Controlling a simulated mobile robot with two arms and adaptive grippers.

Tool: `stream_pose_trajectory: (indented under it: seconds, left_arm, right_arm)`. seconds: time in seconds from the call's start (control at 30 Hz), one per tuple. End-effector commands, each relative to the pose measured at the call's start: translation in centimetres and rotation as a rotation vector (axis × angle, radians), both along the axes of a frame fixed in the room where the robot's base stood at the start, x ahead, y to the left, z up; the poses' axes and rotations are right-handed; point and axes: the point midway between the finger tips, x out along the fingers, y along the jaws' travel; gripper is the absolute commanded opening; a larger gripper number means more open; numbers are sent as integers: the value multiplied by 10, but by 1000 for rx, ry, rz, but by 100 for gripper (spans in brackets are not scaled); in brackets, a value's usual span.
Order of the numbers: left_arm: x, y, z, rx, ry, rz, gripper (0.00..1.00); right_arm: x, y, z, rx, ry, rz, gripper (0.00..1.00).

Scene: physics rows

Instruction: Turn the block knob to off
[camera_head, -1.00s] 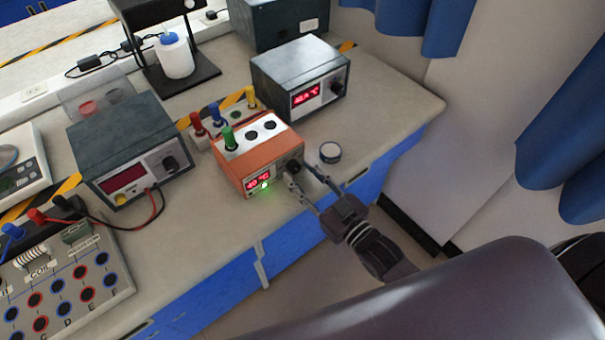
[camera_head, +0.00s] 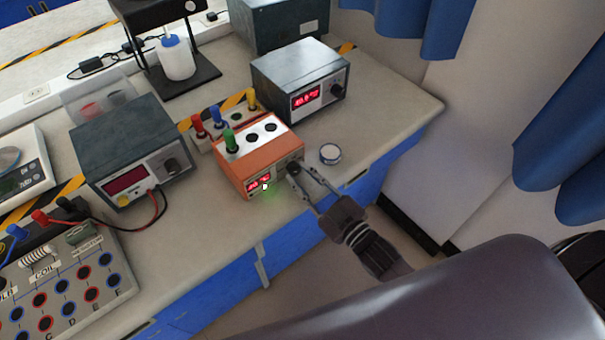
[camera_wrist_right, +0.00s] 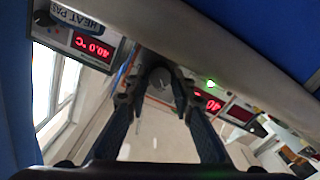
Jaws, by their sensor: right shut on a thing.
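The orange block heater (camera_head: 231,175) stands on the bench with a green-capped tube in its white top. Its front has a red display (camera_head: 257,185), a small green light and a dark knob at the right end. The knob (camera_wrist_right: 160,82) shows between my fingers in the right wrist view, with a pale pointer line on its face. My right gripper (camera_head: 303,170) is shut on the knob, a finger on either side; it also shows in the right wrist view (camera_wrist_right: 160,92). The fingers partly hide the knob in the head view. My left gripper is not in view.
A grey heater unit (camera_head: 300,75) with its own red display and knob stands behind. A small round lidded dish (camera_head: 330,153) lies just right of the gripper. A power supply (camera_head: 130,150) with leads stands to the left. The bench's front edge is close below.

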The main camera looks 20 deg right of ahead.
Motion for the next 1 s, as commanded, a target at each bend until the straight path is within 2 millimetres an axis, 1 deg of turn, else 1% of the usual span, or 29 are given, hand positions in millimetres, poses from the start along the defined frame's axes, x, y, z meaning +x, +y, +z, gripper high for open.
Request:
stream_pose_trajectory:
  seconds: [0.03,0.2,0.5,0.73,1.0]
  left_arm:
    - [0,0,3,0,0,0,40]
    - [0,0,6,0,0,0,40]
    - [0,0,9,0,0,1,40]
    - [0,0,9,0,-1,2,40]
    - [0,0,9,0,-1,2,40]
  right_arm:
    - [0,0,2,-40,-15,0,0]
    - [0,0,1,-185,-67,-1,0]
    - [0,1,0,-394,-144,0,0]
    - [0,1,0,-490,-178,-1,0]
    - [0,1,-1,-532,-193,0,0]
